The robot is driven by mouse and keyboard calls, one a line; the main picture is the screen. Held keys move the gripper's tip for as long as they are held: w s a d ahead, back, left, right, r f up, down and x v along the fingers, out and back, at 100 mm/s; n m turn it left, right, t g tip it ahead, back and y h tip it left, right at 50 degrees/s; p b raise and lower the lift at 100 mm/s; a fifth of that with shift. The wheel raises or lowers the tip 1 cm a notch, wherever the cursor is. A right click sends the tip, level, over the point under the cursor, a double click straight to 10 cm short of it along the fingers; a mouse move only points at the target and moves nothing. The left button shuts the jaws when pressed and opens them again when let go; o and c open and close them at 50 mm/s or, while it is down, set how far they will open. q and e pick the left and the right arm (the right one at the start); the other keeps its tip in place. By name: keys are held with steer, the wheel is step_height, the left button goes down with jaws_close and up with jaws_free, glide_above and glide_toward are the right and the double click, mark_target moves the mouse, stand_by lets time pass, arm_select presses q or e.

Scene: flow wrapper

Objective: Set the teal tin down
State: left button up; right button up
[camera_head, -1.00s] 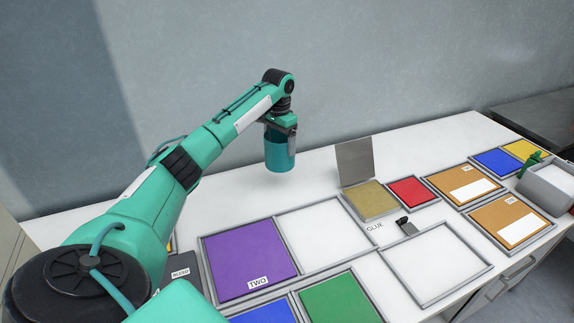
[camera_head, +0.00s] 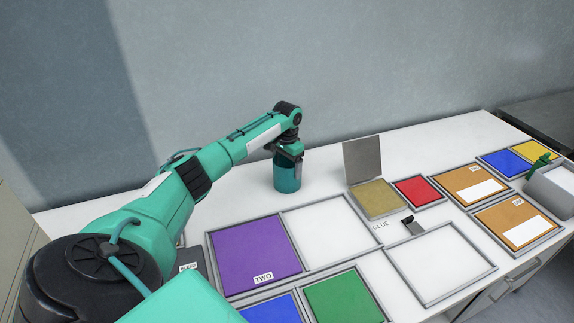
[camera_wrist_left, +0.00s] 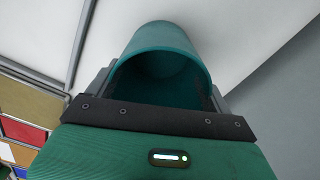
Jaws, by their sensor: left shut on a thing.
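The teal tin (camera_head: 287,178) is an open-topped cylinder near the back of the white table, upright in the head view. My left gripper (camera_head: 288,156) is shut on its upper part from above. The tin's base is at or very near the table top; I cannot tell for certain whether it touches. In the left wrist view the tin (camera_wrist_left: 165,45) shows its hollow inside between the fingers of my left gripper (camera_wrist_left: 160,88). My right gripper is not in view.
The white table (camera_head: 230,195) is clear around the tin. In front lie a purple panel (camera_head: 250,250) and an empty white framed tray (camera_head: 330,230). An upright grey plate (camera_head: 362,160) stands to the right behind a tan panel (camera_head: 377,197). The wall (camera_head: 330,70) is close behind.

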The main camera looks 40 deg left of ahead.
arm_select(q)
steer(key=shift+f, duration=0.1)
steer(key=o, duration=0.9)
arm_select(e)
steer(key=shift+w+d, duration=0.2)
arm_select(q)
steer(key=shift+r, duration=0.3)
step_height(320, 180, up, 12)
steer(key=b, duration=0.1)
steer(key=shift+f, duration=0.2)
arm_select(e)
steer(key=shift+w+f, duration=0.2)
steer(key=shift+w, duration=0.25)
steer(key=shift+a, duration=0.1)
